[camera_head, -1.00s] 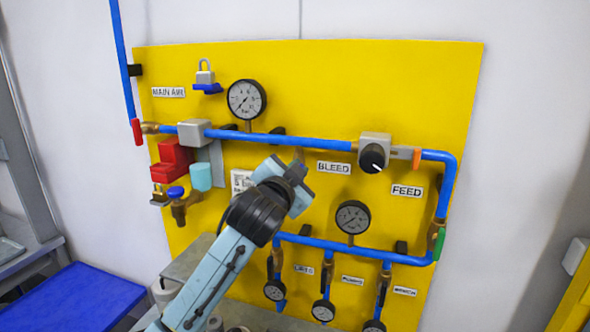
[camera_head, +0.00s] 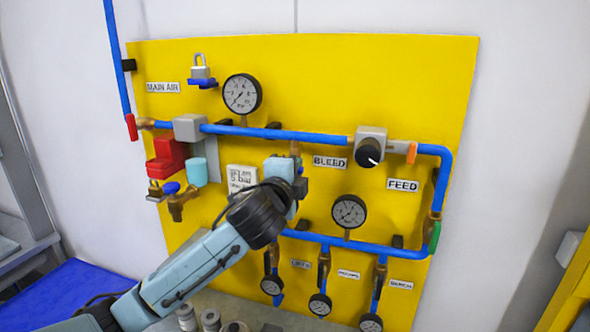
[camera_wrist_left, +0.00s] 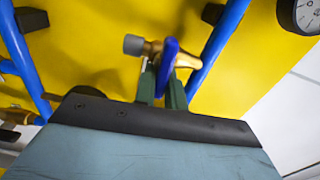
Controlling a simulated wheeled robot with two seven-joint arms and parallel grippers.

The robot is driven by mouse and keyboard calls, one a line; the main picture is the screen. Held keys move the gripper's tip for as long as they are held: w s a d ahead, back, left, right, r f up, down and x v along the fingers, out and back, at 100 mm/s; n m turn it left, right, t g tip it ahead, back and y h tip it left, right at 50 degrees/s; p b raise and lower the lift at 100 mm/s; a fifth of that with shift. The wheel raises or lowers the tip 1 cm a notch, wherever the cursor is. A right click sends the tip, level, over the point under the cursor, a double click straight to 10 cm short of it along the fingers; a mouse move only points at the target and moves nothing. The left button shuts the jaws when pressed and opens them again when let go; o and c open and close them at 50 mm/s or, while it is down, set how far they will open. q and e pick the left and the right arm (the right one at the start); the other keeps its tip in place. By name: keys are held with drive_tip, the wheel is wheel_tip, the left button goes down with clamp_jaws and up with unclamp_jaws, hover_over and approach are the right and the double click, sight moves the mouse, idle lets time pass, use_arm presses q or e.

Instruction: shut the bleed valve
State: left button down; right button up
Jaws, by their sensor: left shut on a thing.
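The bleed valve is a brass body (camera_wrist_left: 184,60) with a blue lever (camera_wrist_left: 166,62) and a grey end piece (camera_wrist_left: 134,45), seen in the left wrist view. My left gripper (camera_wrist_left: 163,88) has its two green fingers shut on the blue lever. In the head view my left gripper (camera_head: 298,180) is at the panel, left of and below the BLEED label (camera_head: 330,162). It hides most of the valve there; only a bit of brass shows above it, under the upper blue pipe. My right gripper is not in view.
The yellow panel (camera_head: 420,90) carries blue pipes, several gauges, a black knob (camera_head: 368,155) and a green-handled valve (camera_head: 435,236). A red box (camera_head: 165,158) and brass parts with a padlock are to the left. Cylindrical objects stand below my forearm.

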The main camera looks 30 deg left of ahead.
use_arm(q)
drive_tip(key=shift+m, duration=0.4)
drive_tip(key=c, duration=1.5)
unclamp_jaws()
drive_tip(key=shift+o, duration=0.2)
